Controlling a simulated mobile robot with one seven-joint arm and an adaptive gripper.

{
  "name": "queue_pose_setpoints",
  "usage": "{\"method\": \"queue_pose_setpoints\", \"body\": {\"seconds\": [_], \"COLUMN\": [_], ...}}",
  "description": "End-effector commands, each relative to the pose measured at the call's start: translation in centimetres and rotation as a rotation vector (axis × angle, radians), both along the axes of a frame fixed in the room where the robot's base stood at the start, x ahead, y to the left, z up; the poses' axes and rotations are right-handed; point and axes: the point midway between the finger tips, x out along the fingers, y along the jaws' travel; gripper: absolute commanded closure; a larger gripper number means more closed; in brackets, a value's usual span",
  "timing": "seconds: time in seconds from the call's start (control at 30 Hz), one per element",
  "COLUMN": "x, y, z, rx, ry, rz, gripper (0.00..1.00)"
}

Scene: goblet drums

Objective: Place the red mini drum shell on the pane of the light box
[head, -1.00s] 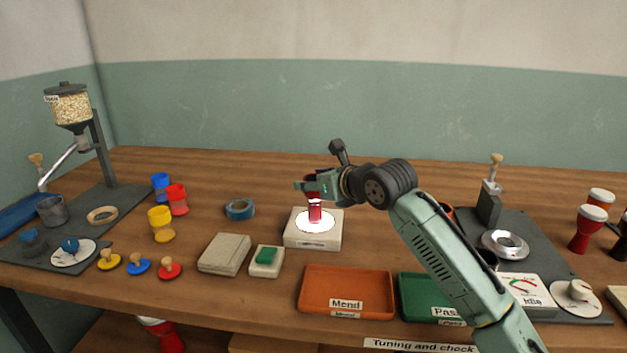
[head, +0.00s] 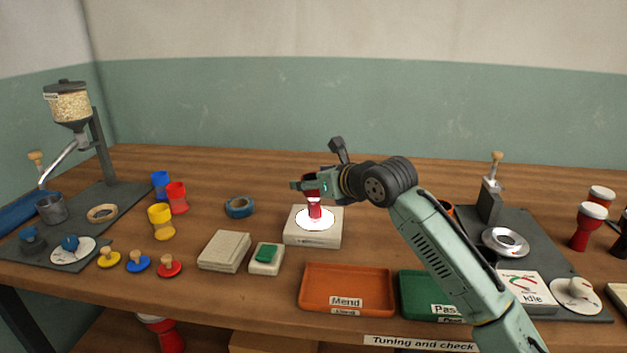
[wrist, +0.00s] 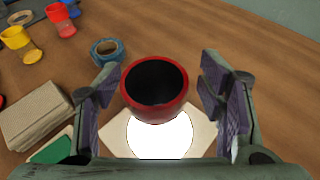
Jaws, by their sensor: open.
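The red mini drum shell (head: 315,211) stands upright on the glowing round pane (head: 301,222) of the white light box (head: 313,239). In the wrist view the shell (wrist: 155,105) shows its dark open top and red rim, with the bright pane (wrist: 160,140) beneath it. My gripper (head: 308,186) is at the shell's upper part. In the wrist view my gripper (wrist: 160,95) is open, with one finger on each side of the shell and a gap on both sides. The fingers hide part of the shell in the head view.
An orange Mend tray (head: 347,290) and a green Pass tray (head: 430,297) lie in front. A grey block (head: 224,251), a green-topped pad (head: 266,258) and blue tape (head: 239,208) are left of the light box.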

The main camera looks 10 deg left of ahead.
Motion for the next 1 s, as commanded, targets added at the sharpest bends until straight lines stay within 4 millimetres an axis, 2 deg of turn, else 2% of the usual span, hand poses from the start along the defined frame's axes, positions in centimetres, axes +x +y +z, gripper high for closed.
{"method": "queue_pose_setpoints", "body": {"seconds": [0.17,0.5,0.7,1.0], "x": [-1.7,-6.4,-7.6,-7.9], "y": [-1.8,-6.6,-7.6,-7.9], "z": [1.0,3.3,4.2,4.7], "rx": [0.001,-0.002,-0.002,0.000], "ry": [-0.004,-0.003,0.000,0.000], "rz": [-0.002,-0.004,-0.001,-0.001], "gripper": [0.37,0.37,0.37,0.37]}}
